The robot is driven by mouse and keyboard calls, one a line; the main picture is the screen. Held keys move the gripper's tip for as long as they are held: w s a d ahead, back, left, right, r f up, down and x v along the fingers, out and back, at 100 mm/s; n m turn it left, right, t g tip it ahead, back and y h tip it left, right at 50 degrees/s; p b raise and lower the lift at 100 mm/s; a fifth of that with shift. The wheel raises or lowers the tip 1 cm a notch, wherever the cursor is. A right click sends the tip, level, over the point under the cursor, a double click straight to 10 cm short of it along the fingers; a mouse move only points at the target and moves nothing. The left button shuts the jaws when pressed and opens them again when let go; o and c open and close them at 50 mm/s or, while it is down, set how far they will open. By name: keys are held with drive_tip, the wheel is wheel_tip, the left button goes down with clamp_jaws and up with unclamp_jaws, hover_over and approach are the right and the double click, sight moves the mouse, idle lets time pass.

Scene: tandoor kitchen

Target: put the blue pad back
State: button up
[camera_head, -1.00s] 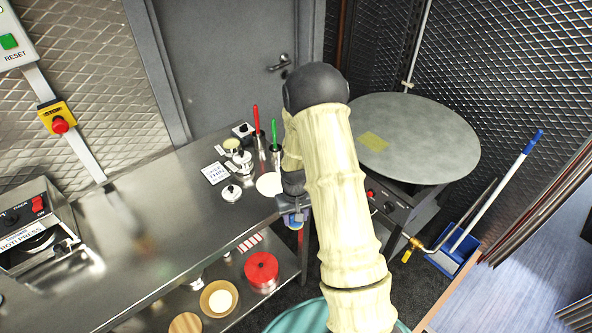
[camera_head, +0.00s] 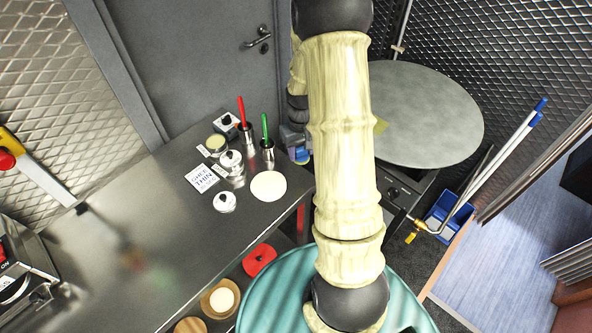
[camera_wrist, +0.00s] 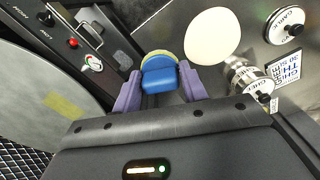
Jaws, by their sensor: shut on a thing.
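My gripper (camera_wrist: 160,88) has its two purple fingers shut on the blue pad (camera_wrist: 158,78), a blue block with a yellowish edge. In the head view my gripper (camera_head: 293,138) is partly hidden by my arm, with a bit of the blue pad (camera_head: 302,155) showing below it. The pad is held by the gap between the steel counter (camera_head: 165,215) and the round griddle (camera_head: 430,115). The height of the pad above the counter is hard to tell.
A yellow square (camera_head: 380,126) lies on the griddle. A pale disc (camera_head: 268,186), lidded pots (camera_head: 231,160) and holders with red (camera_head: 241,112) and green (camera_head: 265,127) handled tools stand on the counter's right end. A teal round surface (camera_head: 275,290) is at the front. A blue dustpan (camera_head: 448,212) stands at right.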

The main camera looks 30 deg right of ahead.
sight(302, 157)
drive_tip(key=shift+s+r, duration=0.1)
drive_tip(key=shift+s, duration=0.05)
drive_tip(key=shift+f+p, duration=0.85)
drive_tip(key=shift+f, duration=2.1)
wheel_tip(302, 157, down, 4)
drive_tip(key=shift+r+p, duration=0.15)
drive_tip(key=shift+p, duration=0.55)
drive_tip(key=shift+w+f, duration=0.2)
drive_tip(key=shift+f, duration=0.1)
drive_tip(key=shift+a, duration=0.1)
drive_tip(key=shift+s+r, duration=0.1)
drive_tip(key=shift+s, duration=0.05)
